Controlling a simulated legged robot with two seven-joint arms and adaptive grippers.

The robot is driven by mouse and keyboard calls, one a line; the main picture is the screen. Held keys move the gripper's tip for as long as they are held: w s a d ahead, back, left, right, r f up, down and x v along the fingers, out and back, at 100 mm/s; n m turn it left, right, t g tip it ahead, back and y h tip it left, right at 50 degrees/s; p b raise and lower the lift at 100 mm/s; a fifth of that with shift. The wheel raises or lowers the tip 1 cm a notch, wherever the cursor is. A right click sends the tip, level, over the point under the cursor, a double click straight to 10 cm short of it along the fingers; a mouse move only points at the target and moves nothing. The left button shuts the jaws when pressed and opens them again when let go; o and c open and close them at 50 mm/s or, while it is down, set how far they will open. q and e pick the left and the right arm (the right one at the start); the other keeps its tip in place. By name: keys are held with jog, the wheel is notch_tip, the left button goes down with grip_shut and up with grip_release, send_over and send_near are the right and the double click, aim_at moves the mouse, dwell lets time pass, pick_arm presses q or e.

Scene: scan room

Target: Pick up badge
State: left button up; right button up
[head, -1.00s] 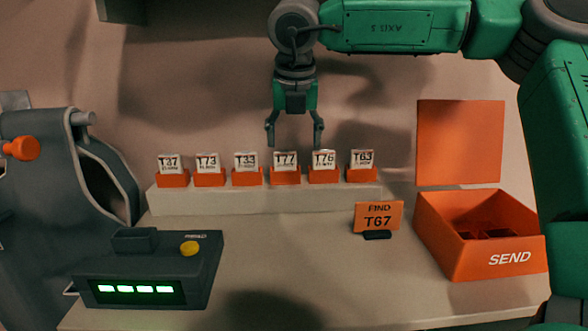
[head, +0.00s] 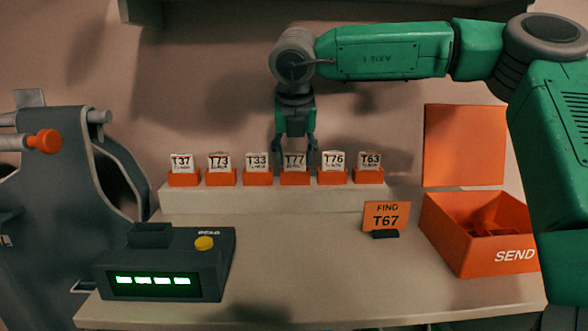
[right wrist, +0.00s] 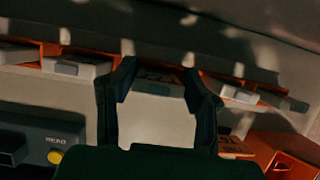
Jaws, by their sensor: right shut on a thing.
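Several white badges stand in orange holders on a pale ledge in the head view, reading T37 (head: 181,162), T73 (head: 219,162), T33 (head: 257,161), T77 (head: 294,161), T76 (head: 333,160) and T63 (head: 370,161). My right gripper (head: 296,158) points down at the T77 badge, one finger on each side, and is shut on it. That badge still stands at its orange holder. In the right wrist view the fingers (right wrist: 160,88) flank the badge (right wrist: 158,77); its print is unreadable there. My left gripper is not in view.
An orange sign (head: 386,216) reads "FIND T67". An open orange SEND box (head: 478,260) stands at the right. A dark device (head: 165,262) with a yellow button (head: 204,243) and green lights sits front left, beside a large grey machine (head: 70,200). The middle of the table is clear.

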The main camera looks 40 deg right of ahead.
aim_at(294, 153)
jog(key=shift+a, duration=0.25)
jog(key=shift+d, duration=0.55)
jog(key=shift+r, duration=0.5)
jog(key=p+v, duration=0.1)
jog(key=v, duration=0.2)
jog(key=shift+w+a, duration=0.15)
jog(key=shift+a, duration=0.05)
jog(key=s+a, duration=0.3)
jog(key=s, duration=0.1)
jog(key=s+a, duration=0.7)
jog(key=s, duration=0.2)
jog(key=shift+s+a+f+p, duration=0.1)
jog(key=shift+a+p, duration=0.3)
